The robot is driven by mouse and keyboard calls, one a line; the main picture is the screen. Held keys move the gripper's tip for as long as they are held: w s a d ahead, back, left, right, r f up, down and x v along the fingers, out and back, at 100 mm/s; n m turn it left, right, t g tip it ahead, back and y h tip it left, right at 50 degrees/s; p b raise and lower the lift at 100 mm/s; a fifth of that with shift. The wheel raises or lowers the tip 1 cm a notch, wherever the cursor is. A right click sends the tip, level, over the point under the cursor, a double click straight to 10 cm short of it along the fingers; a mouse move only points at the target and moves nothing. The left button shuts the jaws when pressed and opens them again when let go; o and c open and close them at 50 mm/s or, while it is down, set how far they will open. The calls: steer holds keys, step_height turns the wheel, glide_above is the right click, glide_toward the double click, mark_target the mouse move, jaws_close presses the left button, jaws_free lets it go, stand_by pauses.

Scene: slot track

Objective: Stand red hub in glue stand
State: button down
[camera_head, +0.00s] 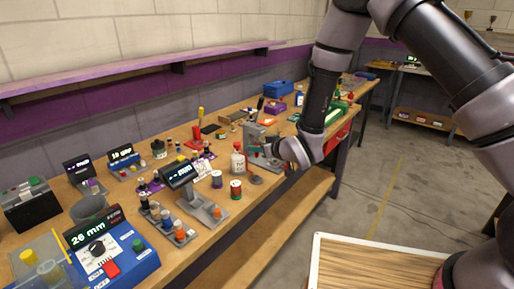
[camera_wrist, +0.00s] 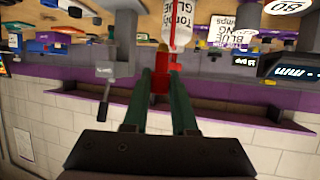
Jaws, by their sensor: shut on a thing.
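My gripper (camera_wrist: 160,82) shows in the wrist view with its green fingers shut on a small red piece (camera_wrist: 159,88), which looks like the red hub. A yellow-orange tip shows beyond it. The wrist view is upside down, with the bench at the top. The white glue bottle (camera_wrist: 181,22) with a red nozzle is just beyond the fingertips. In the head view my gripper (camera_head: 263,156) is low over the bench's front part, right of the glue bottle (camera_head: 238,162). The held piece is too small to make out there. I cannot tell which thing is the glue stand.
A grey lever device (camera_wrist: 116,57) stands beside the gripper in the wrist view. A grey disc (camera_head: 256,180) lies near the bench's front edge. A red-topped can (camera_head: 236,189) and a grey stand with a display (camera_head: 180,175) are to the left. The left bench is crowded.

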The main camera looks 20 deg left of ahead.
steer(key=shift+f, duration=4.45)
steer(key=c, duration=0.6)
jaws_free()
steer(key=shift+c, duration=0.2)
steer(key=v, duration=1)
steer(key=shift+s+d+r, duration=0.2)
steer(key=shift+d, duration=0.05)
